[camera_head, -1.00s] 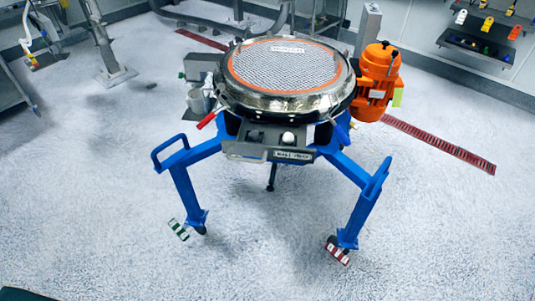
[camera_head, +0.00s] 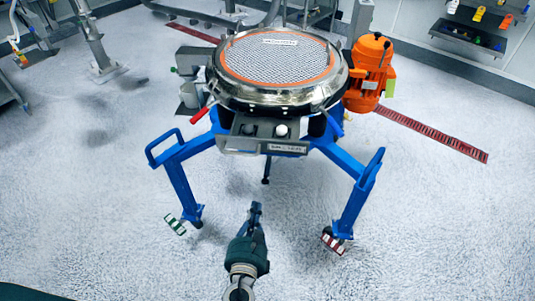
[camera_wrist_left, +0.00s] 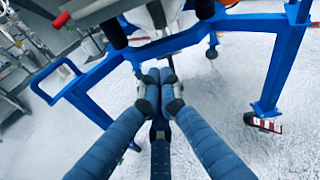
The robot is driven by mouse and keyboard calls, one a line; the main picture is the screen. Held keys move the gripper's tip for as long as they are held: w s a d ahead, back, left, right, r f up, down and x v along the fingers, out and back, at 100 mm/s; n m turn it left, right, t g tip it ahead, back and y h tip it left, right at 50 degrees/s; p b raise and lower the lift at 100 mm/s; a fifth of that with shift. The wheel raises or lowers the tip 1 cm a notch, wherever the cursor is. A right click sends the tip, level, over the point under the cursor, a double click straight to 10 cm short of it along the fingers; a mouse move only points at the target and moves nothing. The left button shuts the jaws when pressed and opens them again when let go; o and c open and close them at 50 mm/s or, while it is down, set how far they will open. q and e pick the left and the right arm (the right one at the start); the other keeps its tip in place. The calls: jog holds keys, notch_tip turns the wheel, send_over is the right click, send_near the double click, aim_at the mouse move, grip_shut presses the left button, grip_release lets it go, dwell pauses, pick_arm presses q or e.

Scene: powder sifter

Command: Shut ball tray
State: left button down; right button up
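The ball tray (camera_head: 236,142) is a grey tray sticking out at the front of the round sifter (camera_head: 280,95). A dark ball (camera_head: 249,129) and a white ball (camera_head: 282,130) show in it, and a label plate is on its front. My left gripper (camera_head: 256,207) is in front of the tray, lower in the picture, and apart from it. In the left wrist view its two blue fingers (camera_wrist_left: 159,76) are together at the tips with nothing visible between them. The tray's grey underside seems to show at the top of that view. My right gripper is in neither view.
The blue stand legs (camera_head: 180,190) and (camera_head: 352,205) spread out on both sides of my left gripper. A red lever (camera_head: 200,115) is left of the tray, and an orange motor (camera_head: 370,75) is at the right. The floor in front is clear.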

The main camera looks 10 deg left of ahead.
aim_at(269, 148)
pick_arm(q)
notch_tip(269, 148, up, 8)
jog(key=d+m+t, duration=0.2)
jog(key=m, duration=0.1)
jog(key=w+b, duration=0.1)
jog(key=w, duration=1.3)
jog(key=shift+w+a, duration=0.15)
jog(key=shift+w, duration=0.2)
